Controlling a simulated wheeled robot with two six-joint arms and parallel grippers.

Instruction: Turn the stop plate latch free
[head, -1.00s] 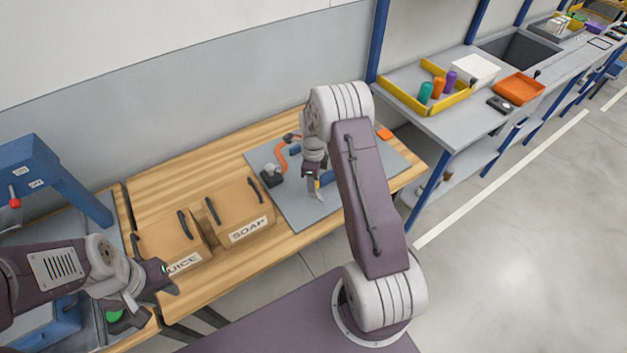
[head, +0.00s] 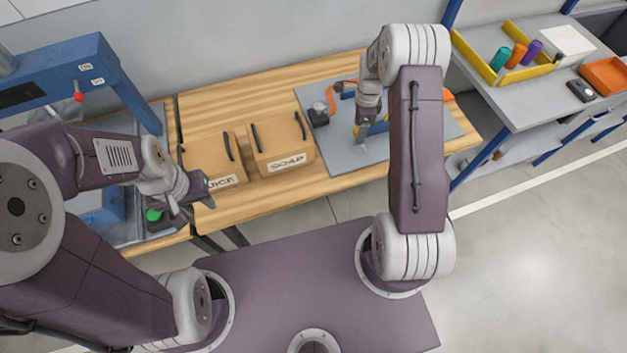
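I cannot single out the stop plate latch for sure. On a grey plate (head: 342,158) on the wooden bench, a small blue and yellow part (head: 379,128) sits beside my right gripper (head: 362,140). The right gripper points down close over the plate; its fingers are too small to tell whether they are open or touch anything. My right arm hides part of the plate. My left gripper (head: 192,197) is at the bench's front edge, by the JUICE box (head: 208,158). Its fingers look spread, with nothing seen between them.
A SOAP box (head: 283,140) stands beside the JUICE box. A black block with a knob (head: 318,116) and an orange curved piece (head: 333,98) are on the plate. A blue frame with a red-knobbed lever (head: 78,96) stands left. A grey shelf table (head: 525,95) is right.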

